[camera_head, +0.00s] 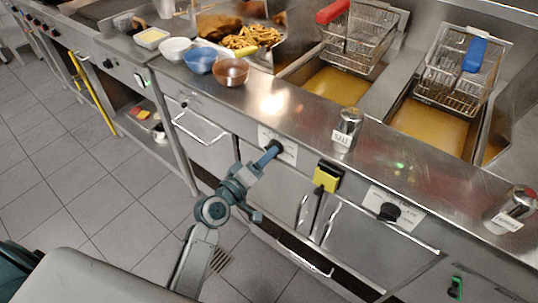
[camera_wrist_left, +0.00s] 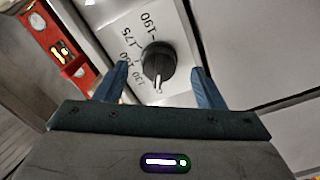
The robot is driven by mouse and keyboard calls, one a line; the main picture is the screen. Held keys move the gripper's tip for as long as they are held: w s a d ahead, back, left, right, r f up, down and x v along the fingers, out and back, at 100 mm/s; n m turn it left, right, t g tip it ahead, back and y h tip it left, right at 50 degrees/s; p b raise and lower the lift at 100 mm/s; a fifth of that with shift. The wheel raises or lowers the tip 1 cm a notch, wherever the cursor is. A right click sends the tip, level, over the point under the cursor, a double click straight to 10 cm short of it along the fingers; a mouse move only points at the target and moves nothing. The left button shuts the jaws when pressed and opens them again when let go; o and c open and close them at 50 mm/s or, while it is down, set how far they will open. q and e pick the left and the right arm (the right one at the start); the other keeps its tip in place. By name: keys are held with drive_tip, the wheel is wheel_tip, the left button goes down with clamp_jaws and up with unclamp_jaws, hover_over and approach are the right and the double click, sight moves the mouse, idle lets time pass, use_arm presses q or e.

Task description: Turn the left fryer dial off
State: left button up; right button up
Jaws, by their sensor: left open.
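The left fryer dial (camera_wrist_left: 160,62) is a round black knob on a white label plate with printed numbers such as 190, 175 and 130. Its white pointer mark points down in the left wrist view, to the right of the 130. In the head view the dial (camera_head: 274,146) is dark and partly hidden by my gripper on the front panel. My left gripper (camera_head: 267,156) is at the dial. In the wrist view its blue fingers are apart, one on each side of the knob, with visible gaps. My right gripper is not in view.
A second black dial (camera_head: 389,212) sits further right on the panel. A yellow object (camera_head: 327,177) hangs between the dials. A salt shaker (camera_head: 347,129) and bowls (camera_head: 231,72) stand on the counter. Fryer baskets (camera_head: 357,38) are behind. The tiled floor (camera_head: 90,175) at left is clear.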

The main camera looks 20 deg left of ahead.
use_arm(q)
drive_tip(key=b+v, duration=0.1)
drive_tip(key=v, duration=0.7)
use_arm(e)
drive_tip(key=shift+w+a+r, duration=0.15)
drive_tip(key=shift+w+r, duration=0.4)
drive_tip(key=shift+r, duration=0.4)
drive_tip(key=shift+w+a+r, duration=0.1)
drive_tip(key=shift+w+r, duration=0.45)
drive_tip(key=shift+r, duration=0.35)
use_arm(q)
drive_tip(key=shift+s, duration=0.1)
